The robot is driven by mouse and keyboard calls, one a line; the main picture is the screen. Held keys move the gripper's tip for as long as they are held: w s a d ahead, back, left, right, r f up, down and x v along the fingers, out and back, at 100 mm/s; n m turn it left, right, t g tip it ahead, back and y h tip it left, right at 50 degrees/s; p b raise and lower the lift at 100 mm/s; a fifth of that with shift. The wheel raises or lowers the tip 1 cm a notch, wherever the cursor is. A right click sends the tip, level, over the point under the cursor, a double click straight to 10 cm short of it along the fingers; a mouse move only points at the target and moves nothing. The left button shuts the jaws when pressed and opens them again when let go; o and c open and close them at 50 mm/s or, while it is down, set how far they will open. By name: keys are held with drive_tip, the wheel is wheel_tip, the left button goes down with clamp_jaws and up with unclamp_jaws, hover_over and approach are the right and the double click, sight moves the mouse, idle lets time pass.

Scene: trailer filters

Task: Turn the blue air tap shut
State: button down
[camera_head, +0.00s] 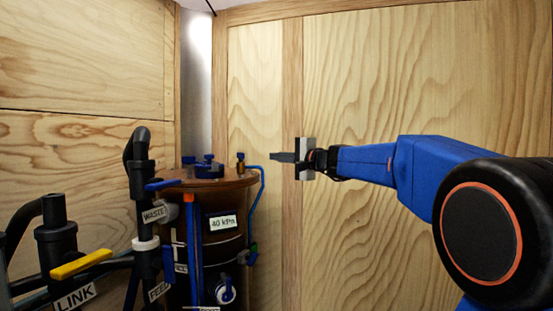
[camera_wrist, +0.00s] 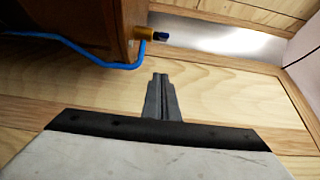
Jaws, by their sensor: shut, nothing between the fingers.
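The blue air tap (camera_head: 240,156) is a small blue handle on a brass fitting at the right edge of the brown tank lid. A thin blue tube leads away from that fitting. In the wrist view the tap (camera_wrist: 161,36) shows its blue end on the brass body, just beyond my fingertips. My gripper (camera_head: 273,156) is shut and empty, to the right of the tap at about its height in the head view, apart from it. In the wrist view my gripper (camera_wrist: 160,75) points towards the tap, with a gap between.
The dark tank (camera_head: 215,255) has a brown lid (camera_head: 212,181) with other blue fittings (camera_head: 203,164) on top. Black pipes with a yellow lever (camera_head: 80,263) stand at left. The blue tube (camera_head: 260,200) runs down the tank's right side. Wooden walls (camera_head: 370,60) enclose the back.

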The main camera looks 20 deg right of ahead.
sight(241, 156)
drive_tip(key=w+a, duration=0.5)
drive_tip(key=w, duration=0.1)
drive_tip(key=shift+a, duration=0.4)
drive_tip(key=shift+s+a, duration=0.15)
drive_tip(key=shift+a, duration=0.55)
